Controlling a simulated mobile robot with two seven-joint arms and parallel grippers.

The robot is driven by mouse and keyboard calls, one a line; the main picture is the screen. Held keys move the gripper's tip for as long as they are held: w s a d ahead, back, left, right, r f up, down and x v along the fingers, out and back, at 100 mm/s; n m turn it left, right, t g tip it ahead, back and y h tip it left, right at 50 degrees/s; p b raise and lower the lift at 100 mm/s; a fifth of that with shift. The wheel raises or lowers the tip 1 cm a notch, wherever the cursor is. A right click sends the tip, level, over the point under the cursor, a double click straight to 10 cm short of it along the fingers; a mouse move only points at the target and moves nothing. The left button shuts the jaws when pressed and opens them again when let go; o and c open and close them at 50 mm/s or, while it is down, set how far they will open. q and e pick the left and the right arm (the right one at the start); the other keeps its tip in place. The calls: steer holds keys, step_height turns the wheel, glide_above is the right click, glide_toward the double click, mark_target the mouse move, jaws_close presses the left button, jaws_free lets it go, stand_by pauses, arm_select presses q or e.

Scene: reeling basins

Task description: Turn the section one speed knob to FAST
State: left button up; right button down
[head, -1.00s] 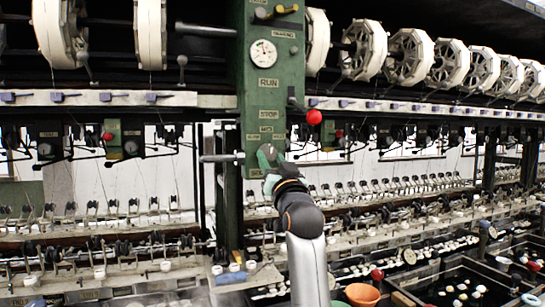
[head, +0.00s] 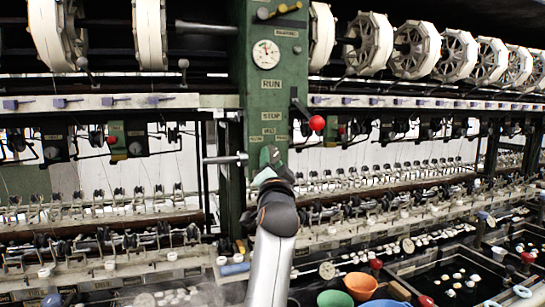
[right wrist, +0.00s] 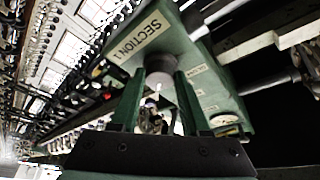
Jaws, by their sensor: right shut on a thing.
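The green control column (head: 256,88) stands in the middle of the head view, with a dial and RUN, STOP and MED labels. My right gripper (head: 269,156) is against its lower front, below the MED label, and hides the knob there. In the right wrist view, the grey round speed knob (right wrist: 160,66) sits on the green panel under a SECTION 1 label (right wrist: 140,35). A pale mark shows on the knob. The green fingers of my right gripper (right wrist: 158,82) are shut on the knob from both sides. The knob's exact setting cannot be read. My left gripper is not in view.
A lever with a red ball (head: 317,123) sticks out just right of the column. A metal bar (head: 226,159) juts left of it near my gripper. An orange bowl (head: 361,285), a green bowl (head: 335,299) and dark basins (head: 450,280) lie low at the right.

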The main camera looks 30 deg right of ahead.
stand_by(0.4)
steer(key=shift+c, duration=1.9)
jaws_free()
